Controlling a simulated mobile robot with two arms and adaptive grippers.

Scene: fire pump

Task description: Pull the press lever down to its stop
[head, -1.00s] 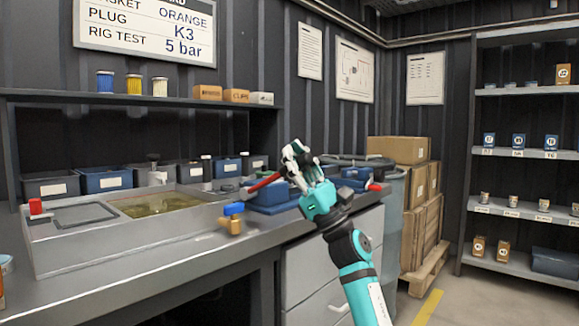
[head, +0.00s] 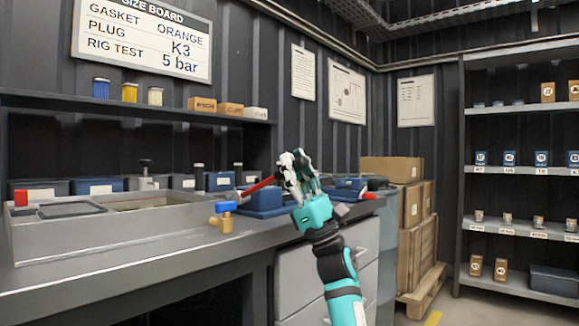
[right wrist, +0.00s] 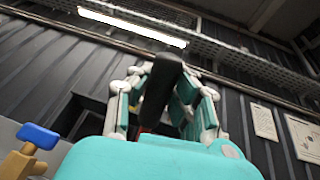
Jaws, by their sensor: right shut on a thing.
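My right gripper (head: 294,168) is at the back of the bench, fingers up, beside the blue tool bodies. In the right wrist view my gripper (right wrist: 163,100) is closed around a dark bar-like grip (right wrist: 162,75), which stands between the teal finger pads and looks like the end of the press lever. In the head view my fingers mostly hide this grip. A red bar (head: 260,187) slants up toward my fingers from the left, above a blue body (head: 264,203); whether it joins the grip is unclear. My left gripper is not in view.
A grey tank (head: 120,232) fills the bench's left part. A brass valve with a blue handle (head: 224,207) stands at the bench edge, also in the right wrist view (right wrist: 38,137). Cartons (head: 392,170) and a shelf rack (head: 520,185) stand to the right.

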